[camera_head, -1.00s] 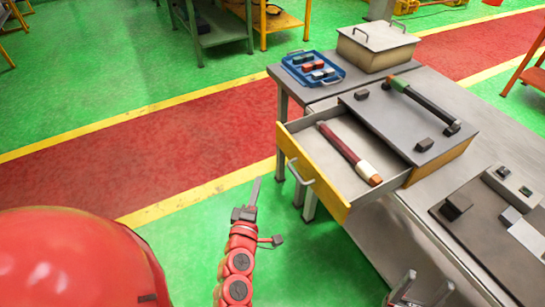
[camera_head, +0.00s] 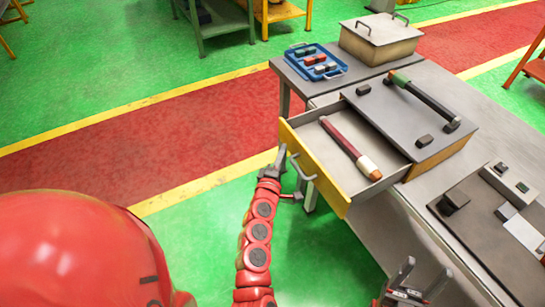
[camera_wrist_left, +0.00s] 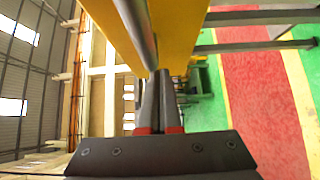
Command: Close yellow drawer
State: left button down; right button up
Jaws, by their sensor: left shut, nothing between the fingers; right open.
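The yellow drawer (camera_head: 318,172) stands pulled out of its grey-topped cabinet (camera_head: 420,112) on the metal table. A bar handle (camera_head: 300,168) is on its yellow front. A dark red tool with an orange and white end (camera_head: 345,142) lies inside it. My left gripper (camera_head: 281,154) is shut and empty, its tips close to the drawer front beside the handle. In the left wrist view the shut fingers (camera_wrist_left: 160,85) point at the yellow front (camera_wrist_left: 178,35) and the handle; I cannot tell whether they touch. My right gripper (camera_head: 402,278) is open and empty at the bottom, near the table edge.
A blue tray (camera_head: 315,64) with small blocks and a metal box with a lid (camera_head: 380,40) stand behind the drawer. A black-and-green handled bar (camera_head: 425,97) lies on the cabinet top. A dark board (camera_head: 490,225) with blocks is at right.

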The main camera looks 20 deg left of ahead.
aim_at(345, 129)
pick_arm(q)
jog(key=shift+w+d, duration=0.35)
jog(key=shift+w, duration=0.1)
jog(key=shift+w+d, duration=0.15)
jog(key=w+d, duration=0.2)
jog(key=w, duration=0.1)
jog(key=w+d, duration=0.3)
jog(key=w+d+b, duration=0.1)
jog(key=w+d, duration=0.1)
jog(key=w, duration=0.1)
jog(key=shift+w+d, duration=0.3)
jog(key=w+d+b, duration=0.1)
jog(key=w+d, duration=0.1)
jog(key=w+d+b, duration=0.1)
jog(key=w+d, duration=0.1)
jog(key=w, duration=0.1)
jog(key=w+d+b, duration=0.1)
jog(key=w+d, duration=0.1)
jog(key=shift+w, duration=0.35)
jog(key=shift+w+d, duration=0.2)
jog(key=shift+w, duration=0.15)
jog(key=shift+r, duration=0.15)
jog(key=shift+d+r, duration=0.1)
jog(key=shift+r, duration=0.05)
